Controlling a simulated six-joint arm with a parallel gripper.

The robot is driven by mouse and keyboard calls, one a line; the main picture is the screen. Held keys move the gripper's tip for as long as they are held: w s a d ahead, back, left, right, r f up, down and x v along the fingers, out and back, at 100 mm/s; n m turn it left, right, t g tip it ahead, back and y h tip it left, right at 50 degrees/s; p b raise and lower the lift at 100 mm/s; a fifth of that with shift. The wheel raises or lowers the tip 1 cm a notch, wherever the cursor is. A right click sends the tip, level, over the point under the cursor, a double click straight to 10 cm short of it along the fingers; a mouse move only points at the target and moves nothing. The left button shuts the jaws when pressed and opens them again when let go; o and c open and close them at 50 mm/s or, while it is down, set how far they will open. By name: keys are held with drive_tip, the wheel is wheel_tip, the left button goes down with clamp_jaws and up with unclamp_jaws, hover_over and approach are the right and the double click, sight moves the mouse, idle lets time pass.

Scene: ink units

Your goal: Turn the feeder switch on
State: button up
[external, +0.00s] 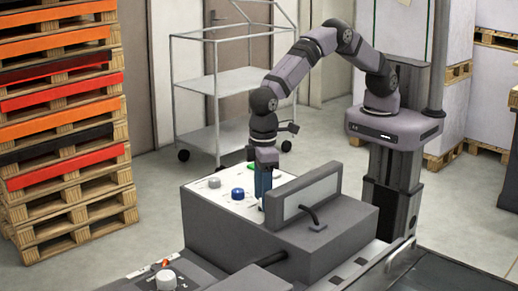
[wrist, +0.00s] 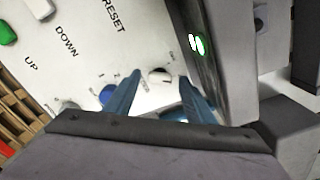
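A small white rotary knob (wrist: 160,76) with a dark mark sits on the white control panel (wrist: 100,50). Its labels are too small and blurred to read, so I cannot confirm that it is the feeder switch. My gripper (wrist: 160,75) has two blue fingers spread apart, one on each side of the knob, with a visible gap to it. In the external view my gripper (external: 263,190) points down at the panel beside the grey box, and its fingers hide the knob.
A blue knob (external: 238,194) and a grey knob (external: 214,183) are left of my gripper. A green button (wrist: 8,32) and UP, DOWN and RESET labels are on the panel. A raised grey box (external: 305,200) stands close on the right. Another knob (external: 166,279) is in the foreground.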

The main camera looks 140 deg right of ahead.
drive_tip(key=shift+r+b, duration=1.2)
drive_tip(key=shift+r, duration=2.35)
drive_tip(key=shift+s+r, duration=0.35)
drive_tip(key=shift+r, duration=0.05)
drive_tip(key=s+a+r+n+p, duration=0.1)
drive_tip(key=s+r+n+p, duration=0.15)
drive_tip(key=s, duration=0.45)
drive_tip(key=s+a+r+n+p, duration=0.1)
drive_tip(key=s+r+p, duration=0.3)
drive_tip(key=s, duration=0.2)
drive_tip(key=s+r+n+p, duration=0.1)
drive_tip(key=s+n+p, duration=0.3)
drive_tip(key=s, duration=1.2)
drive_tip(key=shift+m, duration=0.65)
drive_tip(key=f+b, duration=0.2)
drive_tip(key=f, duration=0.1)
drive_tip(key=f+b, duration=0.2)
drive_tip(key=shift+a, duration=0.4)
